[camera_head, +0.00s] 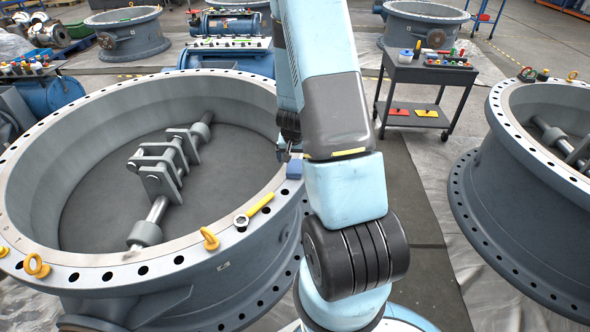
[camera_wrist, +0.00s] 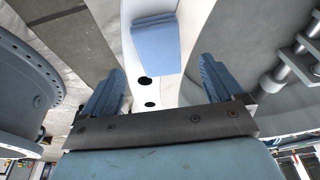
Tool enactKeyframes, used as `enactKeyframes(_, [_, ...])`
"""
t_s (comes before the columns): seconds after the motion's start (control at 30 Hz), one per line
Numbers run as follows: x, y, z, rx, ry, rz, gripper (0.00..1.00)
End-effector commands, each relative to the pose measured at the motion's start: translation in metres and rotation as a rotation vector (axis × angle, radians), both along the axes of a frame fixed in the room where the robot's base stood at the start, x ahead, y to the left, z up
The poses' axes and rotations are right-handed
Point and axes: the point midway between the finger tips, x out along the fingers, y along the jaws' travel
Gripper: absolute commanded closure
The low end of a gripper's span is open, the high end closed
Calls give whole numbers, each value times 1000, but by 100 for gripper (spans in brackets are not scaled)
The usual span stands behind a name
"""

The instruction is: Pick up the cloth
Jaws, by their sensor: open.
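The cloth is a folded blue pad (camera_head: 294,169) lying on the flange rim of the large valve body (camera_head: 98,262), partly hidden by my arm in the head view. In the wrist view the cloth (camera_wrist: 155,42) lies on the pale rim, beyond my fingertips and between their lines. My gripper (camera_wrist: 160,80) is open and empty, with one blue-grey finger at each side. In the head view my gripper (camera_head: 289,145) is small and partly hidden, just above the cloth. Contact between fingers and cloth does not show.
A yellow-handled tool (camera_head: 258,207) lies on the same rim, near a yellow eyebolt (camera_head: 209,238). A tool cart (camera_head: 425,82) and another valve body (camera_head: 520,190) stand to the right. Bare floor lies between them.

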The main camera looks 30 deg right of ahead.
Motion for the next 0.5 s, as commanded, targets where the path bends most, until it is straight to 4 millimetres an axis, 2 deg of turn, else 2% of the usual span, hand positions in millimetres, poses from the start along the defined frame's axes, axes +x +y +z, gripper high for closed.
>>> enactKeyframes(0.3, [5, -6, -36, 1, 2, -2, 6])
enactKeyframes(0.5, [8, -7, -47, 0, 0, 0, 6])
